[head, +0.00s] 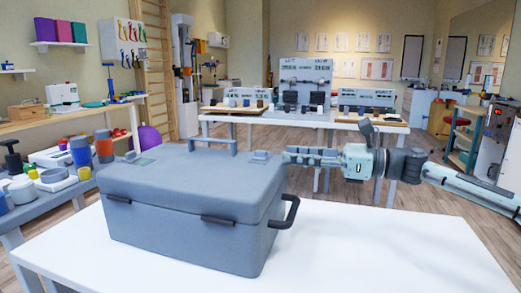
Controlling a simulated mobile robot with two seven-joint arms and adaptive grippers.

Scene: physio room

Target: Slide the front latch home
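A large grey-blue case (185,232) with its lid down stands on the white table (350,255). A bar handle (211,145) stands on the lid. Two dark latch-like strips sit at the seam of the long side facing me, one at the left (118,199) and one nearer the right (218,220). I cannot tell how either is set. A dark handle (290,212) sticks out from the right end. My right gripper (288,156) points left, by the lid's far right corner. I see it side-on; contact and finger opening are unclear. My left gripper is out of view.
A side bench with bottles and jars (82,153) stands close on the left. The white table is bare to the right of the case. A table with upright panels (305,82) stands further back.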

